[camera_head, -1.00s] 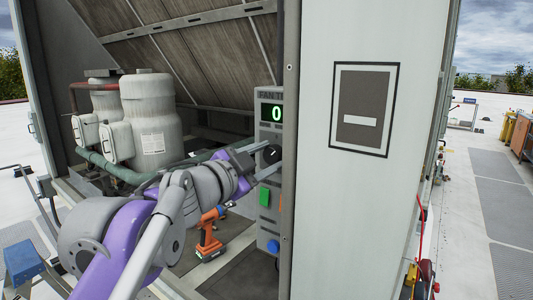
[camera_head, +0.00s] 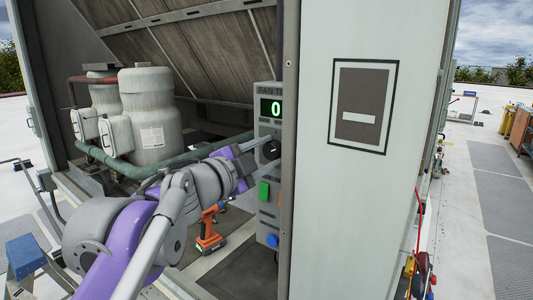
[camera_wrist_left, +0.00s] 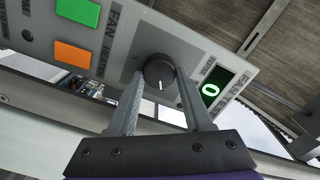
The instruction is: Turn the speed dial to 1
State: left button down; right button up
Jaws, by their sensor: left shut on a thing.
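The speed dial (camera_head: 269,151) is a round dark knob on the grey control panel (camera_head: 268,210), below a green display (camera_head: 271,108) that reads 0. My left gripper (camera_head: 264,150) is at the dial, with one finger above it and one below. In the left wrist view the dial (camera_wrist_left: 158,70) sits between the fingertips of my left gripper (camera_wrist_left: 160,88), which is shut on it. A white pointer mark shows on the dial's face, toward the bottom of that picture. The display (camera_wrist_left: 212,90) shows 0 there too. My right gripper is not in view.
A green button (camera_head: 264,192) and a blue button (camera_head: 272,241) are lower on the panel. An orange button (camera_wrist_left: 74,54) shows in the wrist view. An orange drill (camera_head: 210,232) stands below my arm. A white cabinet wall (camera_head: 350,220) is close on the right.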

pick_arm(q)
jog(key=shift+c, duration=1.6)
grip_release()
jog(key=shift+s+a, duration=0.35)
jog(key=b+v, duration=0.1)
jog(key=v, duration=0.9)
jog(key=shift+b, duration=0.4)
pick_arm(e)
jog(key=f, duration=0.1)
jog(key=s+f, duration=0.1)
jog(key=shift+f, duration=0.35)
pick_arm(q)
jog(key=shift+d, duration=0.1)
